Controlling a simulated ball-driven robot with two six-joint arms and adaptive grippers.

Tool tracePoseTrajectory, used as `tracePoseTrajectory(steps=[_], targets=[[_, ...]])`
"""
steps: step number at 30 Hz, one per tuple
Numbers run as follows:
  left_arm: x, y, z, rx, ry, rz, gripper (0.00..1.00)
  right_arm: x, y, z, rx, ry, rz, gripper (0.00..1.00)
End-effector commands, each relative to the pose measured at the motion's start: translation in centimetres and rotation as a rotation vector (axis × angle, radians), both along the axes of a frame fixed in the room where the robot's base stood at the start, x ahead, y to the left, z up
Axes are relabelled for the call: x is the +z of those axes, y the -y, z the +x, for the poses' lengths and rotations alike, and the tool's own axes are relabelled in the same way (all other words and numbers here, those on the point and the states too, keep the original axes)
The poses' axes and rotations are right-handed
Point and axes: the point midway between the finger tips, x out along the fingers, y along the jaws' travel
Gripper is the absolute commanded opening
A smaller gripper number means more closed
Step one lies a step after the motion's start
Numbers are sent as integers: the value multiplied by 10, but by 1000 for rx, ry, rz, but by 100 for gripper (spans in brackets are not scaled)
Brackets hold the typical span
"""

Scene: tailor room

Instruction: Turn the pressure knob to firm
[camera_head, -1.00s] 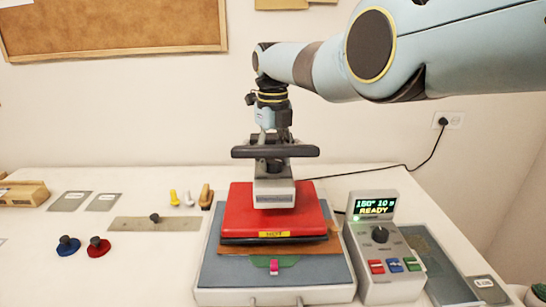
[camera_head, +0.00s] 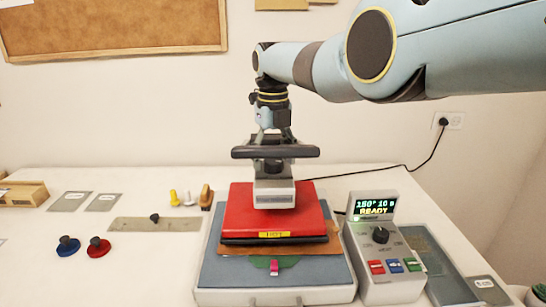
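The heat press (camera_head: 273,196) stands at the middle of the table, with a dark handle bar (camera_head: 300,152) across its top. A small dark round part (camera_head: 272,166) shows just under the bar. My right gripper (camera_head: 273,136) points down at the top of the press, right at or behind the bar. The bar hides its fingertips, so I cannot tell whether they hold anything. The control box (camera_head: 384,262) at the right has a dark dial (camera_head: 380,235) and a display reading 150°, 10 s, READY (camera_head: 376,205). My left gripper is out of view.
The red upper plate (camera_head: 240,212) sits over a brown sheet and green cloth on the grey lower bed (camera_head: 225,272). Blue (camera_head: 68,246) and red (camera_head: 98,247) knobbed discs lie at the left. A cable runs behind the box to the wall socket.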

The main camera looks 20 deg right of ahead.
Motion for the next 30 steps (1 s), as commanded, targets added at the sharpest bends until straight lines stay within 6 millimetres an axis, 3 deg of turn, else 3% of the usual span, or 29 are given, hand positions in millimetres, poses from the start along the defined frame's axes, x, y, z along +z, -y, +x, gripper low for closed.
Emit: tracePoseTrajectory(steps=[11, 14, 24, 30], targets=[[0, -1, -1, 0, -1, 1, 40, 8, 0, 0, 1, 1, 0, 66], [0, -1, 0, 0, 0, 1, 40, 21, 0, 0, 1, 3, 1, 66], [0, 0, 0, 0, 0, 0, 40, 96, 0, 0, 1, 1, 0, 66], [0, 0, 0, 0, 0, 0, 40, 117, 0, 0, 1, -1, 0, 66]])
